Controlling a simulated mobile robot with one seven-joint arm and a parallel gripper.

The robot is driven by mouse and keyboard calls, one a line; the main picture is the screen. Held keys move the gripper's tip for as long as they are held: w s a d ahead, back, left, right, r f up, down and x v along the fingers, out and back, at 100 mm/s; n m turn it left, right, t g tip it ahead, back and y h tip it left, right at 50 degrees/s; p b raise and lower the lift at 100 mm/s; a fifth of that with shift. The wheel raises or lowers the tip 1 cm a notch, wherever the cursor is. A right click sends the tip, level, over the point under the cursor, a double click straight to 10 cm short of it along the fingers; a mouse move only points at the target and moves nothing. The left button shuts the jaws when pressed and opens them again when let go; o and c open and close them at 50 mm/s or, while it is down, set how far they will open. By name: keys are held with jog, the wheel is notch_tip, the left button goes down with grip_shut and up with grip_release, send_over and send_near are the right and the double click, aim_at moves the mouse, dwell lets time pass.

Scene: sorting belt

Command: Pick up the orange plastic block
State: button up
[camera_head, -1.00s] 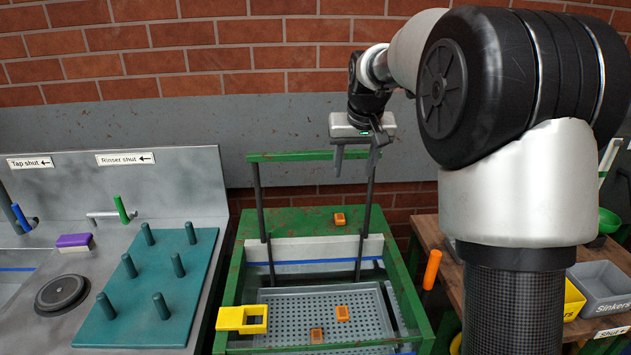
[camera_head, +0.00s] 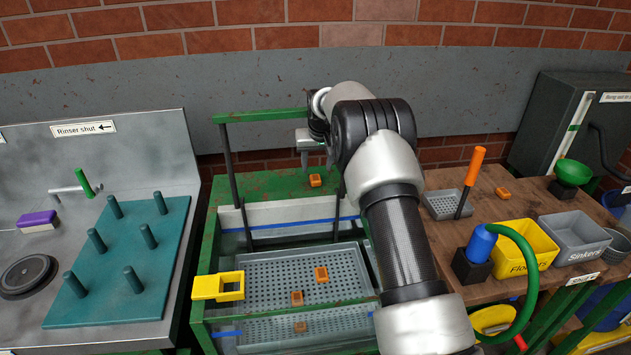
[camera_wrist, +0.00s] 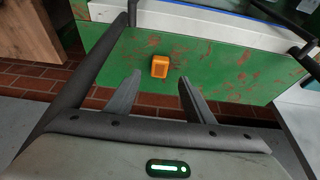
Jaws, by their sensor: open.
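An orange plastic block (camera_head: 315,181) lies on the green, rust-marked ledge at the back of the tank frame. In the wrist view the block (camera_wrist: 160,67) shows on the green surface, just beyond and between the fingertips. My gripper (camera_head: 311,162) is above the ledge, close over the block, fingers pointing down. In the wrist view my gripper (camera_wrist: 159,78) is open, with nothing between its fingers. More orange blocks show: one in the perforated grey tray (camera_head: 321,274), another in it (camera_head: 297,298), one lower in the tank (camera_head: 301,327), and one on the wooden table (camera_head: 503,193).
A green crossbar (camera_head: 262,115) on dark posts stands over the tank near my arm. A yellow bracket (camera_head: 218,286) sits on the tank's left edge. A teal peg board (camera_head: 120,285) is left. Yellow (camera_head: 518,252) and grey bins (camera_head: 575,240) stand right.

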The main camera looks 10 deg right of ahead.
aim_at(316, 178)
jog(key=x, duration=0.6)
jog(key=shift+w+f, duration=0.15)
jog(key=shift+w, duration=0.15)
jog(key=c, duration=1.1)
notch_tip(316, 178, up, 10)
jog(key=shift+r+p, duration=0.1)
jog(key=shift+p, duration=0.25)
